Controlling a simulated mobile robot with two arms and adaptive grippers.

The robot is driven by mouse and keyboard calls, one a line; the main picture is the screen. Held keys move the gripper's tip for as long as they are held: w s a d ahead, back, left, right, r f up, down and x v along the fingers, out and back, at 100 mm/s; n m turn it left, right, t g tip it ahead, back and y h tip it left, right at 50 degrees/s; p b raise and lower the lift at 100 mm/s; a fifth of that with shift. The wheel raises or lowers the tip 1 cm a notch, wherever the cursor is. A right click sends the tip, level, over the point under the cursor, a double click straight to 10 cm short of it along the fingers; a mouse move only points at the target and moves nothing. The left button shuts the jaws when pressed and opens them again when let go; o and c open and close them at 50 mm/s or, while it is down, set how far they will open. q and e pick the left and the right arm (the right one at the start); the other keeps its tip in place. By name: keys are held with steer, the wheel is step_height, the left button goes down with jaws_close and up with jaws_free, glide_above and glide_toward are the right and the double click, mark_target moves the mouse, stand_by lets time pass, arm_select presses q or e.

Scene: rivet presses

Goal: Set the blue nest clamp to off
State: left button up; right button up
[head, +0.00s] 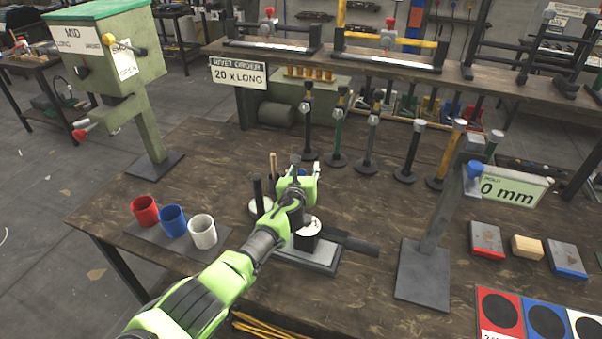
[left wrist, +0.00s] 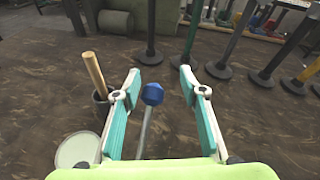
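My left gripper (head: 298,178) is over the press base (head: 310,252) near the middle of the bench. In the left wrist view the same gripper (left wrist: 159,82) is open, with its two teal fingers apart. A blue faceted knob (left wrist: 152,94) on a thin grey lever (left wrist: 145,131) lies between the fingers in that view, nearer the left finger; it looks like the blue clamp handle. I cannot tell whether the fingers touch it. The gripper hides this knob in the head view, and the clamp's setting cannot be read. My right gripper is not in view.
Red (head: 145,210), blue (head: 172,221) and white cups (head: 203,231) stand left of my arm. A post with another blue knob (head: 474,170) and a "0 mm" sign (head: 513,189) stands right. Several upright tools stand behind the gripper. A wooden stick (left wrist: 95,75) rises left of the fingers.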

arm_select(q)
steer(key=shift+f, duration=0.35)
steer(key=shift+a, duration=0.25)
steer(key=shift+a+r, duration=0.1)
steer(key=shift+r, duration=0.35)
step_height(320, 180, up, 9)
steer(key=shift+d, duration=0.35)
